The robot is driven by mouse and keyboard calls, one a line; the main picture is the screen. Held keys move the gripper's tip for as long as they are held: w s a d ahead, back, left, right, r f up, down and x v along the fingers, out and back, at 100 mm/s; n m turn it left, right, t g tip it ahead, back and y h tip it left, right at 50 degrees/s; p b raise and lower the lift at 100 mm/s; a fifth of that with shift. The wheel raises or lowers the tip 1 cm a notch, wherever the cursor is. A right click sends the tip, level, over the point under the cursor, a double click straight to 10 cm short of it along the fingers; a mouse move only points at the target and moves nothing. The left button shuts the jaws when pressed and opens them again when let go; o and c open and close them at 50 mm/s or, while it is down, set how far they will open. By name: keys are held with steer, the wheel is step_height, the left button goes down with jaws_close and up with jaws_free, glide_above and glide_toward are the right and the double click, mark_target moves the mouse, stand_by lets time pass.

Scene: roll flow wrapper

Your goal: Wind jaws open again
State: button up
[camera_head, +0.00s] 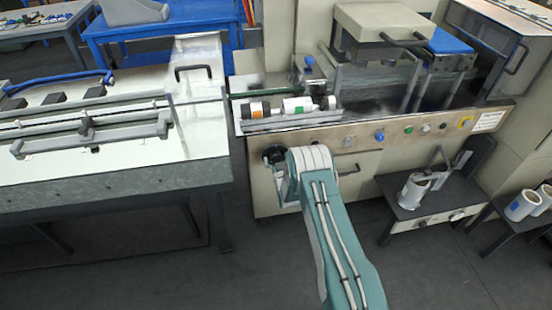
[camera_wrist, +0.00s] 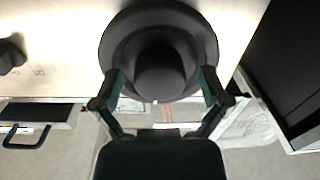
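A round black handwheel (camera_wrist: 160,25) with a raised hub (camera_wrist: 160,68) fills the upper middle of the wrist view, on the machine's pale front panel. My gripper (camera_wrist: 160,88) is open, with one finger on each side of the hub and a small gap showing on both sides. Whether the fingertips touch the wheel's face I cannot tell. In the head view the dark wheel (camera_head: 274,154) shows beside my arm's end, at the lower left of the wrapping machine (camera_head: 330,150); my fingers are hidden there. I cannot clearly make out the jaws.
Rolls with coloured bands (camera_head: 285,108) lie on the machine's ledge above the wheel. Buttons, including a blue one (camera_head: 379,137), sit on the panel to the right.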

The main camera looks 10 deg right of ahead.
steer(key=c, duration=0.8)
steer(key=shift+r, duration=0.1)
steer(key=shift+a+r+n, duration=0.1)
steer(key=shift+n, duration=0.5)
steer(key=o, duration=1)
steer(key=shift+o, duration=0.2)
steer(key=shift+w+a, duration=0.1)
steer(key=shift+w, duration=0.1)
steer(key=shift+s, duration=0.2)
